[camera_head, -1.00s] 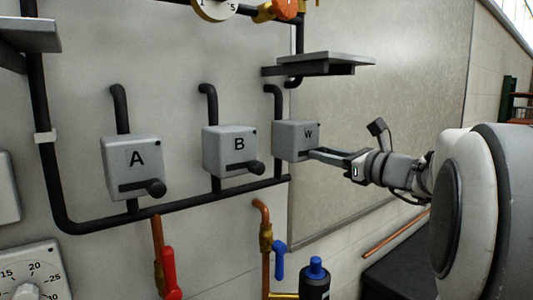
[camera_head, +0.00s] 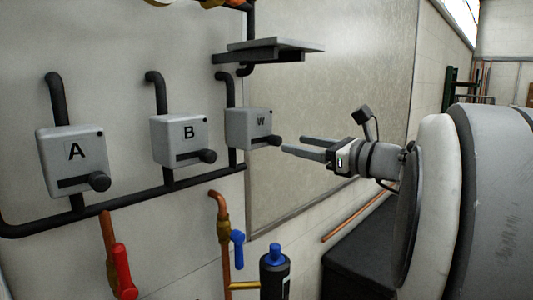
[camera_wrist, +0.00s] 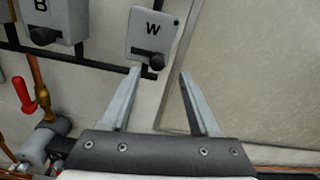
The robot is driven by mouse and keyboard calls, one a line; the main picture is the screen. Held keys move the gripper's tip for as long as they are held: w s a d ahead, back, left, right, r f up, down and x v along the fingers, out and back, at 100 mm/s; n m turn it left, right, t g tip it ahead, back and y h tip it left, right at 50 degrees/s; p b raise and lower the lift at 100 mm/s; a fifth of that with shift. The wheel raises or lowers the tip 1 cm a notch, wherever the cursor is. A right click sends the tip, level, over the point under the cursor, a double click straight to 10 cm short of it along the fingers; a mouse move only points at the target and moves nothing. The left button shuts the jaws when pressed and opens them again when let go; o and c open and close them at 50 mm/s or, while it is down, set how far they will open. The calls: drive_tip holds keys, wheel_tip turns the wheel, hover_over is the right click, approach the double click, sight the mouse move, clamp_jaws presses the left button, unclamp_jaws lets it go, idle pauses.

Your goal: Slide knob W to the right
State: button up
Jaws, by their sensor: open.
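The grey box marked W (camera_head: 247,129) is the rightmost of three on the wall. Its black knob W (camera_head: 274,141) sticks out at the right end of the dark slot under the letter. In the wrist view, knob W (camera_wrist: 153,59) shows ahead of the fingertips, nearer the left finger, with slot visible to its left. My gripper (camera_head: 295,145) is open and empty, right of knob W and apart from it. In the wrist view, my gripper (camera_wrist: 160,72) has its two fingers spread below the box.
Boxes A (camera_head: 73,160) and B (camera_head: 180,141) have similar knobs at the right of their slots. A shelf (camera_head: 268,50) juts out above W. A blue-capped bottle (camera_head: 275,272) and blue valve handle (camera_head: 238,249) are below. Open space lies in front of the large panel (camera_head: 340,95).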

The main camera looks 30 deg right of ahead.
drive_tip(key=v, duration=1)
drive_tip(key=shift+s+b, duration=0.3)
drive_tip(key=shift+b, duration=0.05)
drive_tip(key=shift+d, duration=0.15)
